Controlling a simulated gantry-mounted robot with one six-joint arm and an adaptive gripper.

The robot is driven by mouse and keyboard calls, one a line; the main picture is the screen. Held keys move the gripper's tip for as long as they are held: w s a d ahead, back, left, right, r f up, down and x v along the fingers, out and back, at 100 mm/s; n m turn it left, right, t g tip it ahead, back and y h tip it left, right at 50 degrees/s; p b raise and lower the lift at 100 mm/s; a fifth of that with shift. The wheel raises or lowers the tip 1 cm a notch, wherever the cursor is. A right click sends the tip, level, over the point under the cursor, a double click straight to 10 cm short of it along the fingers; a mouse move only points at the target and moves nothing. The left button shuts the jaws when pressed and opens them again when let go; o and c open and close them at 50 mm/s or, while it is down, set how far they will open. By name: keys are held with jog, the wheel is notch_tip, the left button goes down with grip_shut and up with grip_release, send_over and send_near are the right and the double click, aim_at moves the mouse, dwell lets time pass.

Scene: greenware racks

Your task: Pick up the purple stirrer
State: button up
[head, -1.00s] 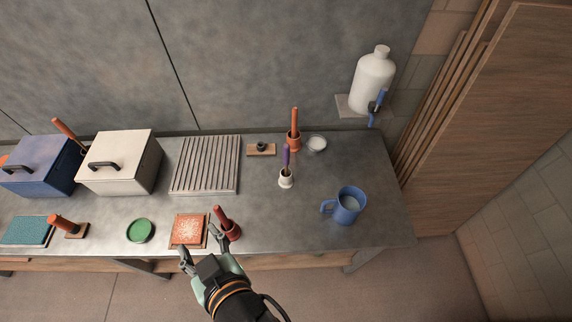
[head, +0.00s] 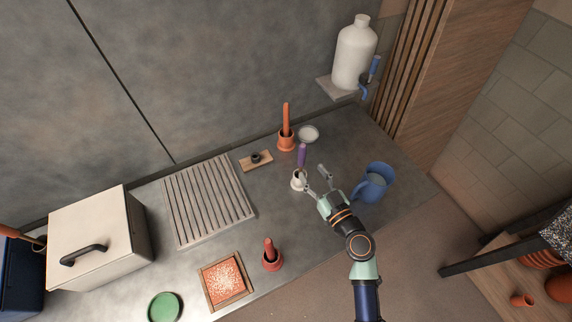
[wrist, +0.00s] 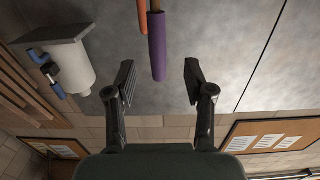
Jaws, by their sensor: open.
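The purple stirrer (head: 302,155) stands in a small white pot (head: 298,180) on the grey worktop, its purple handle end up. My gripper (head: 313,176) is open and empty, just to the right of the pot and stirrer. In the wrist view the two fingers (wrist: 159,82) are spread wide. No contact shows. The pot is out of sight in the wrist view.
A blue mug (head: 377,180) stands close to the right of my gripper. Behind the stirrer are an orange stick in a terracotta pot (head: 286,141) and a pale dish (head: 308,133). A small wooden block (head: 256,161) and slatted rack (head: 207,200) lie left.

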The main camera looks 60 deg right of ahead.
aim_at(304, 159)
jog(key=shift+w+d+r, duration=0.1)
jog(key=shift+w+d, duration=0.1)
jog(key=shift+d, duration=0.1)
jog(key=shift+x, duration=1)
jog(key=x, duration=0.2)
jog(key=p+x, duration=0.1)
jog(key=x, duration=0.2)
jog(key=shift+d+f, duration=0.1)
jog(key=shift+f, duration=0.15)
grip_shut()
